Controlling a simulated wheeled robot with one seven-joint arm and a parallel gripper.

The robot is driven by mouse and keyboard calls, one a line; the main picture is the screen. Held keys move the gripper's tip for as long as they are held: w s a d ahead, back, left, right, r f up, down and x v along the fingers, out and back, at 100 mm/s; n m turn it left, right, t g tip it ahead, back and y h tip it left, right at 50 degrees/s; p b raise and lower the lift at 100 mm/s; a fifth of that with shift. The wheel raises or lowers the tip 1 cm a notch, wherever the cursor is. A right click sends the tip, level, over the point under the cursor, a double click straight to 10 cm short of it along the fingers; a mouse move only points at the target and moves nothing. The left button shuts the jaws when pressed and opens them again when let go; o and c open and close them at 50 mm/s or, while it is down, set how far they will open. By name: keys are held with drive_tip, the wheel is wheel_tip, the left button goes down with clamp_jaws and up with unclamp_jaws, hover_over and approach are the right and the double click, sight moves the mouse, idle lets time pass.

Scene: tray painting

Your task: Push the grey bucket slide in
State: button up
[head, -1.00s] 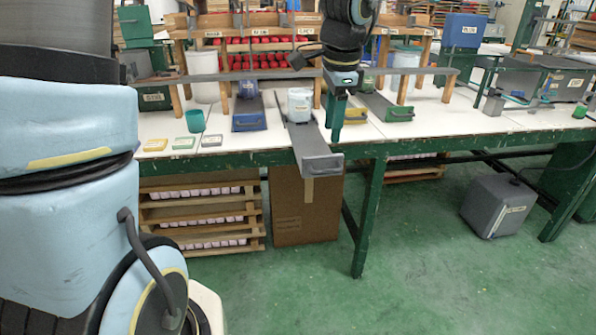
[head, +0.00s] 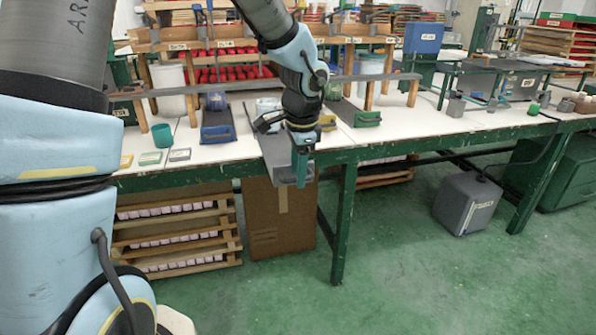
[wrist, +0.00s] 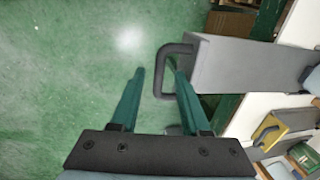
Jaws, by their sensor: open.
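The grey slide (head: 277,158) sticks out past the table's front edge in the head view. A pale bucket (head: 267,106) stands on its rear part, partly hidden by my arm. My gripper (head: 301,168) is at the slide's front end, fingers pointing down. In the wrist view the slide's grey body (wrist: 240,66) shows with its dark U-shaped handle (wrist: 162,72). My open gripper (wrist: 160,73) has its green fingers either side of the handle bar; the right fingertip appears in the gap between bar and slide front. Contact cannot be told.
A blue slide (head: 217,130) lies to the left, and a green-handled slide (head: 358,115) to the right. A yellow slide (wrist: 270,130) shows in the wrist view. A cardboard box (head: 278,220) stands under the table. The green floor in front is open.

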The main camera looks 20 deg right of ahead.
clamp_jaws()
idle(1.4)
